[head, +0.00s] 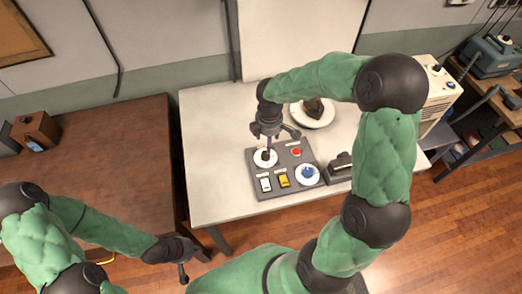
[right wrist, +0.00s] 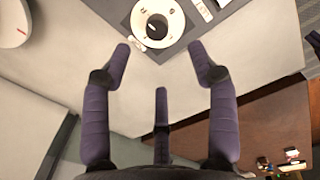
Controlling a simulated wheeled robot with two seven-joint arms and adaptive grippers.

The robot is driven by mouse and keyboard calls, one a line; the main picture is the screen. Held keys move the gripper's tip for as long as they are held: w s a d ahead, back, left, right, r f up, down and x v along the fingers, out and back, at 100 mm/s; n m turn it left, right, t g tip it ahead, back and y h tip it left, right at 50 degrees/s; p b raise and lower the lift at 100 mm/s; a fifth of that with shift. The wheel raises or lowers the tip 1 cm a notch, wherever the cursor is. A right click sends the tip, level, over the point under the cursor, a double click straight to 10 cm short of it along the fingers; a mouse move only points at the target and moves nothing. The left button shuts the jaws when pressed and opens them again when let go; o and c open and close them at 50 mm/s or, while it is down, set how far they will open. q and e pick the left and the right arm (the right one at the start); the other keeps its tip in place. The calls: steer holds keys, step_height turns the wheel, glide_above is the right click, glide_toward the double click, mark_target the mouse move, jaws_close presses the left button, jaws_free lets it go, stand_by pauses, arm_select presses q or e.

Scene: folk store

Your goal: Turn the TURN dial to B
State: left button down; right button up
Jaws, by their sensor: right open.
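A dark grey control panel (head: 277,193) lies on the pale table. A black knob on a white round dial (head: 264,157) sits at its left back; a blue knob on a second white dial (head: 307,174) sits at its right front. Their labels are too small to read. My right gripper (head: 270,142) is above the black knob. In the right wrist view the open right gripper (right wrist: 160,52) points toward the white dial with the black knob (right wrist: 157,26), fingertips apart from it. My left gripper (head: 185,264) hangs at the table's front left, empty; its finger opening is unclear.
The panel also bears a red button (head: 297,152), a white switch (head: 265,185) and a yellow switch (head: 284,181). A plate with a dark item (head: 312,112) stands behind. A black device (head: 340,167) is right of the panel. The pale table (head: 215,190) is clear left of it.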

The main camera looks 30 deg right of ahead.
mark_target(266, 154)
steer(key=f+b, duration=0.1)
steer(key=f, duration=0.3)
steer(key=w+f, duration=0.1)
steer(key=f, duration=0.2)
steer(key=f+b, duration=0.1)
steer(key=f, duration=0.3)
steer(key=shift+w+d+f+b, duration=0.2)
steer(key=shift+w+f+b, duration=0.05)
steer(key=shift+f+b, duration=0.05)
arm_select(q)
steer(key=f, duration=0.1)
steer(key=w+f, duration=0.1)
steer(key=f, duration=0.1)
steer(key=shift+f, duration=0.15)
arm_select(e)
steer(key=c, duration=1.1)
